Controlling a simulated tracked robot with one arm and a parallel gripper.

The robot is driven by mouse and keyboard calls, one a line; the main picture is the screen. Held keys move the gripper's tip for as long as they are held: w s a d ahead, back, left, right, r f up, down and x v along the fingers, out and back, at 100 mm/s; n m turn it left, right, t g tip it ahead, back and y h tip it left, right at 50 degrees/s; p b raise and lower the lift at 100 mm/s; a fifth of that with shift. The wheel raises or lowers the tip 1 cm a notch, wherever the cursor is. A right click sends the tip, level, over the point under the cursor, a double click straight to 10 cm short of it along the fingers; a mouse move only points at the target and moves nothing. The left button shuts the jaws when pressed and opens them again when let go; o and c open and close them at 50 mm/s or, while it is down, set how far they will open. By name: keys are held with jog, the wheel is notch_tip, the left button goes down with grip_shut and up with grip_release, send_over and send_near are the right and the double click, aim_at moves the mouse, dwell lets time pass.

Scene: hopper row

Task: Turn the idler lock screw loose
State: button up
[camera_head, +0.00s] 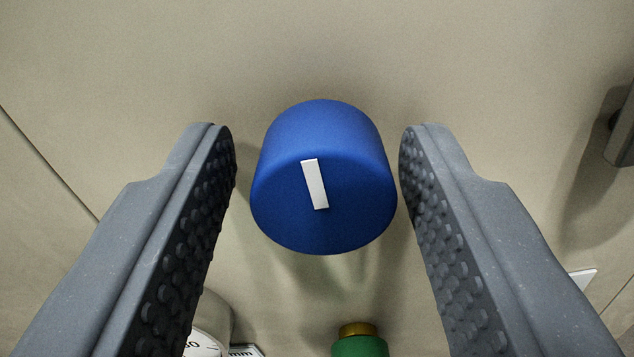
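A blue round knob (324,225) stands out from a beige panel in the middle of the view. I take it to be the idler lock screw, though no label on it shows. A white bar mark on its front face is near upright, its top leaning slightly left. My gripper (316,150) is open, with one grey studded finger on each side of the knob. A gap shows between each finger and the knob, so neither appears to touch it. Nothing is held.
A green part with a brass top (358,342) is at the bottom centre. A dark grey fitting (621,130) sticks out at the right edge. The panel (330,50) above the knob is clear.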

jog(key=shift+o, duration=0.2)
jog(key=shift+s+f, duration=0.1)
jog(key=p+v, duration=0.1)
jog(key=v, duration=1.2)
jog(key=shift+s+a+p, duration=0.2)
jog(key=shift+s+p, duration=0.05)
jog(key=shift+p, duration=0.1)
jog(key=w+a+r+n+g, duration=0.1)
jog(key=w+a+r+n, duration=0.1)
jog(key=w+r, duration=0.75)
jog(key=w+a+r+n+g, duration=0.1)
jog(key=w+a+r+n, duration=0.15)
jog(key=w+r, duration=0.65)
jog(key=s+a+r+h, duration=0.1)
jog(key=a+r, duration=0.2)
jog(key=r, duration=0.5)
jog(key=s+a+r, duration=0.1)
jog(key=a+r, duration=0.2)
jog(key=r, duration=0.5)
jog(key=s+a+r, duration=0.4)
jog(key=a+r, duration=0.8)
jog(key=r, duration=0.4)
jog(key=s+a+r+y, duration=0.5)
jog(key=s+a+r, duration=0.5)
jog(key=s+a, duration=0.3)
jog(key=shift+s+a+r, duration=0.3)
jog(key=shift+a, duration=0.05)
